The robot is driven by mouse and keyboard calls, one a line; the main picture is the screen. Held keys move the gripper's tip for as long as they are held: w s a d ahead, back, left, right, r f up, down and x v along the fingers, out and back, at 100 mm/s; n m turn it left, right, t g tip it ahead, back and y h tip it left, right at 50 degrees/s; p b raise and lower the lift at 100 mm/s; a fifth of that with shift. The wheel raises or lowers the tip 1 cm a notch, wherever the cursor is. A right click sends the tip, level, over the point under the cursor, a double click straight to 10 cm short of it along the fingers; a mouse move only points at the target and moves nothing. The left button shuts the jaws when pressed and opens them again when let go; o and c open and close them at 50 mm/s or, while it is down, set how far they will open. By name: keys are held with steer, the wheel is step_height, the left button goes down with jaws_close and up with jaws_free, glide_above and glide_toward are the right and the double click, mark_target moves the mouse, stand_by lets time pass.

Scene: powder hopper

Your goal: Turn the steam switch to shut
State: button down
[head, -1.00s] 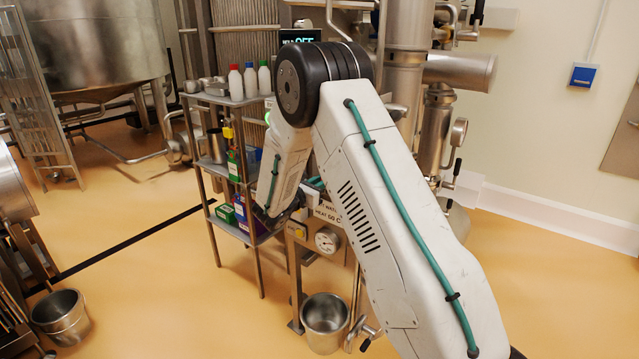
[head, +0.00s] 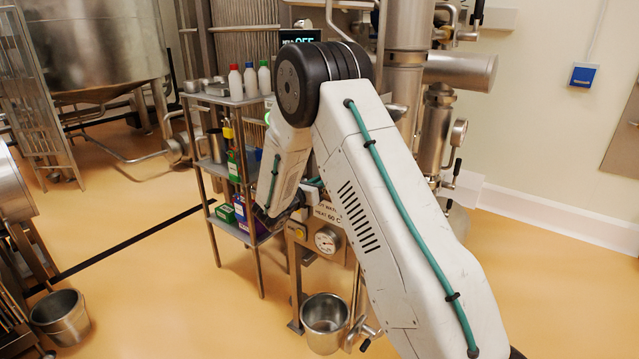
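A metal panel with white labels, one reading "HEAT 60 C" (head: 328,215), stands behind my arm in the head view. A round dial gauge (head: 326,241) and a small yellow tag (head: 299,232) are on it. A steam switch cannot be made out; my arm covers part of the panel. My gripper is at the lower end of the forearm, near the panel's upper left, mostly hidden by the arm. Its fingers cannot be seen, so whether it touches anything is unclear. A dark display (head: 300,37) above shows "OFF".
A shelf rack (head: 228,99) with bottles and boxes stands left of the panel. A steel bucket (head: 325,318) sits below the panel, another bucket (head: 60,316) at lower left. Pipes rise behind. Floor is clear at left centre and right.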

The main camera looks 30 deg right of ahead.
steer(key=c, duration=1.4)
jaws_free()
steer(key=v, duration=0.8)
